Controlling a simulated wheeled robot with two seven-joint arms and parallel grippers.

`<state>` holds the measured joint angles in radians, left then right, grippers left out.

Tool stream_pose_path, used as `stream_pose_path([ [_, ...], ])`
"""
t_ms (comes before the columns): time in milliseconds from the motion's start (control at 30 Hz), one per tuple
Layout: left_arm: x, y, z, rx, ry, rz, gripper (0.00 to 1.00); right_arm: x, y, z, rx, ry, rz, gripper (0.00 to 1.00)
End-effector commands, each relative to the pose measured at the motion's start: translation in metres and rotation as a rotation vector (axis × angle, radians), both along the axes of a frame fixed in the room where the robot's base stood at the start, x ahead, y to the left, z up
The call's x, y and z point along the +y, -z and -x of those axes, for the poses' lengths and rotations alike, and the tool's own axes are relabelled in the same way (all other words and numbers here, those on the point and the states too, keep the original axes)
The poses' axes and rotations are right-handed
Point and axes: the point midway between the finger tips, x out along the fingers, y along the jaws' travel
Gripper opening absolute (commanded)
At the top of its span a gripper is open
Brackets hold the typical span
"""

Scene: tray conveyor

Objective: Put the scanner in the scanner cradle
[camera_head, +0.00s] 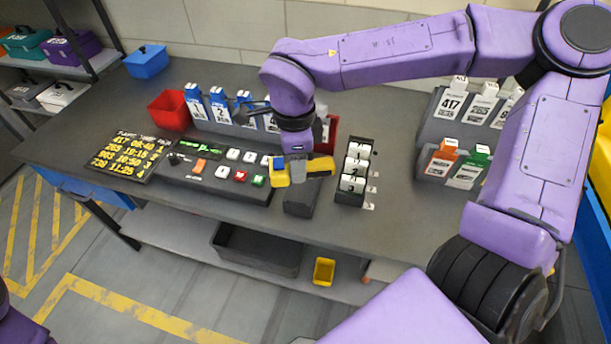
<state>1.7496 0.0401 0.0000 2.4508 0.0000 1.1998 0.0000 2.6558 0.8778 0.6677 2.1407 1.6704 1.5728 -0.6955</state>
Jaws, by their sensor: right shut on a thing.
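The scanner (319,165), yellow with grey parts, is held at the front edge of the workbench. My right gripper (297,168) reaches down on it from above and is shut on it; the wrist and fingers hide part of it. A dark block that looks like the scanner cradle (300,203) stands directly under the scanner. I cannot tell whether the scanner touches it or hangs just above it. My left gripper is out of view.
A button panel (215,178) and a yellow-lettered board (128,152) lie to the left. A number-block rack (352,180) stands close right of the cradle. A red bin (170,110), blue-topped cards (218,107) and a card rack (431,133) stand further back.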

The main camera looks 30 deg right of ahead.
Motion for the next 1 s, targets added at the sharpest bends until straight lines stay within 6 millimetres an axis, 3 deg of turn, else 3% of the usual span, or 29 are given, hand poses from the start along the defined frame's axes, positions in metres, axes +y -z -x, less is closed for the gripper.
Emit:
stream_pose_path([
  [300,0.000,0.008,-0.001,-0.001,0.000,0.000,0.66,-0.009,-0.024,0.052,-0.006,1.199,0.005,0.00],
  [500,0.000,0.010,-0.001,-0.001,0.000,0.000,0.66,-0.010,-0.031,0.076,-0.011,1.765,0.005,0.00],
  [633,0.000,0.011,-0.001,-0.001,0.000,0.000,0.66,-0.011,-0.033,0.083,-0.014,1.938,0.006,0.00],
  [733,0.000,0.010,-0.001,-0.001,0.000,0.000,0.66,-0.015,-0.029,0.074,-0.014,1.981,0.009,0.00],
  [1000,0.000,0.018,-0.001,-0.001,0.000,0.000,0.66,-0.041,0.006,0.003,-0.019,1.985,0.015,0.00],
])
